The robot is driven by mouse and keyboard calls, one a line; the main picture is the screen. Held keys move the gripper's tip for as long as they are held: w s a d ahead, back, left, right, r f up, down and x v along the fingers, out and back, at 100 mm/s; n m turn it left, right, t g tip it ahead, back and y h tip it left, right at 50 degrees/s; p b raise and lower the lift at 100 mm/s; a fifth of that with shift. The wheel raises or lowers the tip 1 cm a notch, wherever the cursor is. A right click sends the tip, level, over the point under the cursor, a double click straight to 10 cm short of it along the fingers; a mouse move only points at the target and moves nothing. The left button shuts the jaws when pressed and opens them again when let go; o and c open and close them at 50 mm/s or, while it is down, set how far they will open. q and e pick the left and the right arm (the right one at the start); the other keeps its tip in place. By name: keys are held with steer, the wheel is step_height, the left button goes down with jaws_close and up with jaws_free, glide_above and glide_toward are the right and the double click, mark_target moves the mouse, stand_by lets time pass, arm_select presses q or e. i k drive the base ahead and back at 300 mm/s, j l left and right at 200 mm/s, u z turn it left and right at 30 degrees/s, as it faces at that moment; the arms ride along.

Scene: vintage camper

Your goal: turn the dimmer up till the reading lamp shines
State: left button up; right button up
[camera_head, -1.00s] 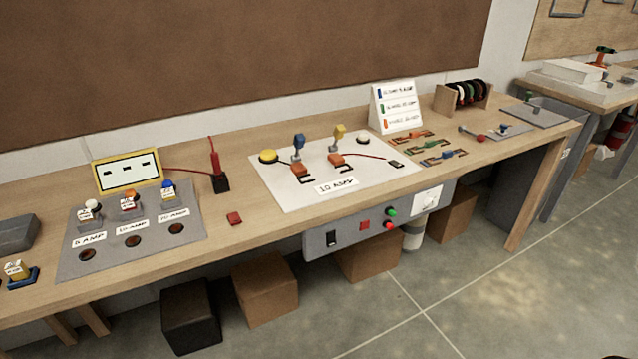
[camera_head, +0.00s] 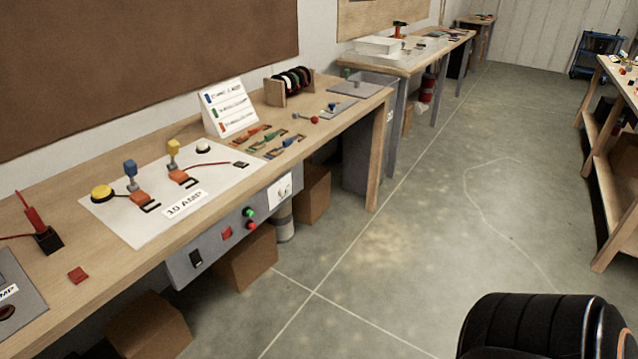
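I see no reading lamp and nothing I can surely name as a dimmer. A grey control panel (camera_head: 214,245) under the bench's front edge carries a black switch, a red square, a green button (camera_head: 249,212) and a red button (camera_head: 251,226). At its right end is a white plate (camera_head: 284,189) with a small feature too small to make out. Neither of my grippers is in view.
A wooden workbench (camera_head: 130,247) holds a white board (camera_head: 217,188) with 10 AMP parts, a label stand (camera_head: 229,108) and a spool rack (camera_head: 275,93). Boxes (camera_head: 247,258) stand beneath it. Open concrete floor (camera_head: 400,240) lies to the right, with another bench (camera_head: 607,200) beyond.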

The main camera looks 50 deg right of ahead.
mark_target(282, 193)
steer(key=z, duration=1.25)
steer(key=i+l+u, duration=0.15)
steer(key=u, duration=0.2)
steer(key=i+l+u, duration=0.1)
steer(key=u, duration=0.25)
steer(key=l+u, duration=0.35)
steer(key=i+l+u, duration=0.2)
steer(key=l, duration=0.2)
steer(key=l+u, duration=0.15)
steer(key=l, duration=0.25)
steer(key=i+l+u, duration=0.15)
steer(key=l, duration=0.8)
steer(key=l+u, duration=0.15)
steer(key=l, duration=2.65)
steer(key=i+u, duration=0.05)
steer(key=i, duration=0.05)
